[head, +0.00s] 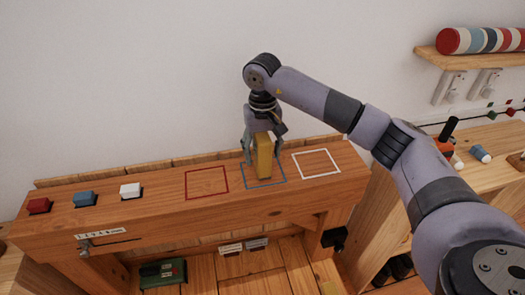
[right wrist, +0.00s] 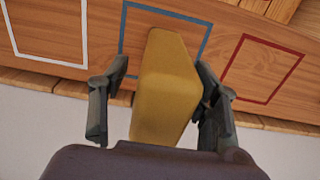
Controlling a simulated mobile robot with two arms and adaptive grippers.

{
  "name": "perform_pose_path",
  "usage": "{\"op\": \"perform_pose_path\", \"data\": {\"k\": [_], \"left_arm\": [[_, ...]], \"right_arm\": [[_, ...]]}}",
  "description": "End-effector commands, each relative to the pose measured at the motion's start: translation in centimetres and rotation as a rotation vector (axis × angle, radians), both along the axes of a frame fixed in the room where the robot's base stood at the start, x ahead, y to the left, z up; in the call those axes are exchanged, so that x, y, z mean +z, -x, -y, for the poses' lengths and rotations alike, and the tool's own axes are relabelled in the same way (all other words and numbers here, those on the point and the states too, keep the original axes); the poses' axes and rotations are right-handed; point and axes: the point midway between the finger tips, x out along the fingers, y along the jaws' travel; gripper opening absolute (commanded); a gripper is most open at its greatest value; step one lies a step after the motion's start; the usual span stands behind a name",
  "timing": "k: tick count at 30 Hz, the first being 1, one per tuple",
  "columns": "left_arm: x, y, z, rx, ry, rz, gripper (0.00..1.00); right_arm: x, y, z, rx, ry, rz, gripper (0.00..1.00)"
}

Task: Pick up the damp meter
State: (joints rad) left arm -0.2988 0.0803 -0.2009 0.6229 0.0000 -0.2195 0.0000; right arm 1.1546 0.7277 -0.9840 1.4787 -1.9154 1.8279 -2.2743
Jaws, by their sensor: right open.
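A tall yellow block-shaped thing (head: 264,160), which I take to be the damp meter, stands upright in the blue outlined square (head: 250,187) on the wooden bench top. My right gripper (head: 262,143) is above it, pointing down, with its fingers around its upper part. In the right wrist view the yellow thing (right wrist: 165,85) sits between the two open fingers (right wrist: 165,68). A narrow gap shows at the left finger; I cannot tell whether the right finger touches it. My left gripper is not in view.
A red square (head: 207,196) and a white square (head: 316,176) on either side are empty. Red (head: 39,206), blue (head: 84,199) and white (head: 130,190) blocks sit at the left. A green box (head: 162,274) lies below. The wall (head: 130,70) is close behind.

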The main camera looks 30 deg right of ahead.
Motion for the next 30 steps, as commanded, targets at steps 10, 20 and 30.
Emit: {"op": "perform_pose_path", "data": {"k": [10, 20, 30], "left_arm": [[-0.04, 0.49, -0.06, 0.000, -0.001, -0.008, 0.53], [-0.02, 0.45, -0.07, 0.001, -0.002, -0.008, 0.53], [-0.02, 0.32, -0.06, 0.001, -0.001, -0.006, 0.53]], "right_arm": [[-0.25, -0.02, -0.04, 0.000, -0.001, 0.001, 0.50], [-0.22, -0.02, -0.04, 0.000, -0.001, 0.000, 0.28], [-0.21, -0.02, -0.04, 0.000, -0.001, 0.001, 0.05]]}}
